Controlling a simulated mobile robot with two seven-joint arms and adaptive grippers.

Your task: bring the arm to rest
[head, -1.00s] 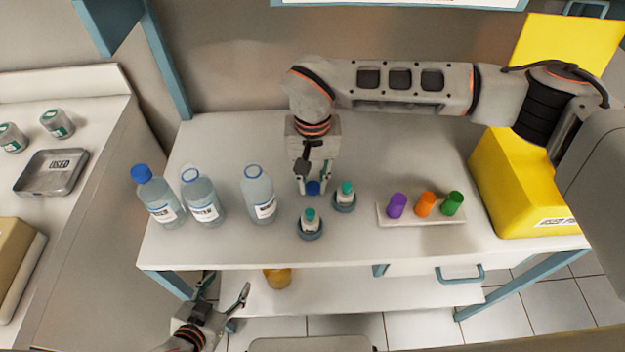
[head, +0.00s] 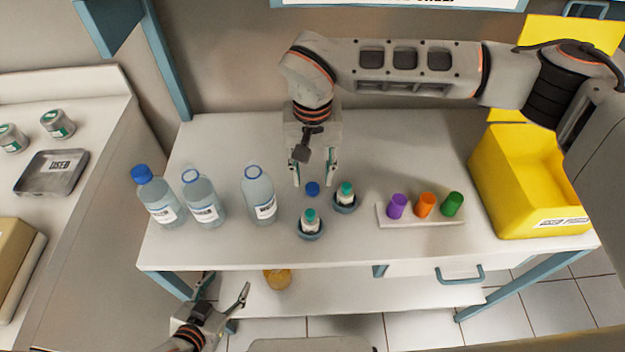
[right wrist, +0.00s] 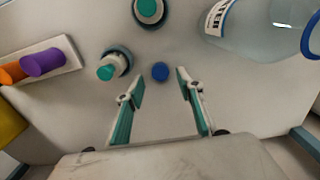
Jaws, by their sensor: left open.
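My right gripper (head: 314,172) is above the white table (head: 400,150), behind a small blue cap (head: 312,188) that lies on the tabletop. Its fingers are spread with nothing between them, as the right wrist view (right wrist: 160,100) also shows. In that view the blue cap (right wrist: 160,71) lies just beyond the fingertips, apart from them. The right arm reaches in from the right over the back of the table. My left gripper (head: 226,290) is open and empty, low in front of the table near the lower shelf.
Two teal-capped vials (head: 310,222) sit in round holders. A white rack (head: 420,219) holds purple, orange and green tubes. A yellow bin (head: 520,200) stands at right. A yellow-orange object (head: 277,279) is on the lower shelf.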

